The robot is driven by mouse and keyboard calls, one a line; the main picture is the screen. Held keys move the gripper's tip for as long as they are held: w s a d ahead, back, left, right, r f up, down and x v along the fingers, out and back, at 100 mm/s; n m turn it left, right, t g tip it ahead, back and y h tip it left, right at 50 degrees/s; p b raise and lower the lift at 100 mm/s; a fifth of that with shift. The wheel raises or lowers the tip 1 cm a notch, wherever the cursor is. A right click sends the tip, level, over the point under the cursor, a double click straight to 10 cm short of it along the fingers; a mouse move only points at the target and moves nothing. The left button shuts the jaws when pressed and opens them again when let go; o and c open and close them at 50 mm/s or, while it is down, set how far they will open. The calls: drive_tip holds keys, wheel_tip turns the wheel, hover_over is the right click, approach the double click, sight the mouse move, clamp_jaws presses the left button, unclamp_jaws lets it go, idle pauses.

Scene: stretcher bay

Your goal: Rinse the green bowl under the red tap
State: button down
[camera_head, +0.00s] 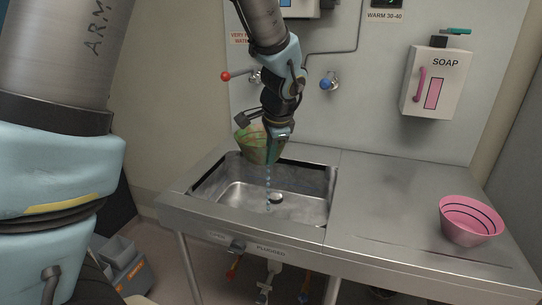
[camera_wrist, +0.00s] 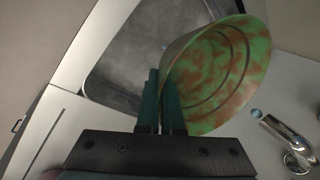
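The green bowl (camera_head: 252,145), marked with brown-orange smears, is tilted over the back left of the sink (camera_head: 312,209). My gripper (camera_head: 273,152) is shut on its rim; in the wrist view the fingers (camera_wrist: 162,98) pinch the edge of the bowl (camera_wrist: 222,75), and its inside shows smeared. The red tap's lever (camera_head: 226,76) sticks out left on the back wall; my arm hides its spout. A thin blue stream (camera_head: 268,178) falls below the gripper into the sink; its source is hidden.
A blue-knobbed tap (camera_head: 328,82) is on the wall to the right; a chrome tap (camera_wrist: 285,138) shows in the wrist view. A pink bowl (camera_head: 470,222) stands on the right of the steel counter (camera_head: 385,190). A soap dispenser (camera_head: 436,82) hangs above. The counter's middle is clear.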

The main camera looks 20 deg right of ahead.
drive_tip(key=shift+w+d+f+p, duration=0.15)
drive_tip(key=shift+w+d, duration=0.05)
drive_tip(key=shift+w, duration=0.45)
drive_tip(key=shift+w+d+f+p, duration=0.1)
drive_tip(key=shift+w+d+p, duration=0.15)
drive_tip(key=shift+w, duration=0.4)
drive_tip(key=shift+w+d+f+p, duration=0.1)
drive_tip(key=shift+w+d+f, duration=0.1)
drive_tip(key=shift+w, duration=0.45)
drive_tip(key=shift+d, duration=0.15)
drive_tip(key=shift+s+d, duration=0.25)
drive_tip(key=shift+d, duration=0.2)
drive_tip(key=shift+a, duration=0.1)
drive_tip(key=shift+w+a, duration=0.2)
drive_tip(key=shift+a, duration=0.3)
drive_tip(key=shift+d, duration=0.15)
drive_tip(key=shift+s+d, duration=0.2)
drive_tip(key=shift+d, duration=0.25)
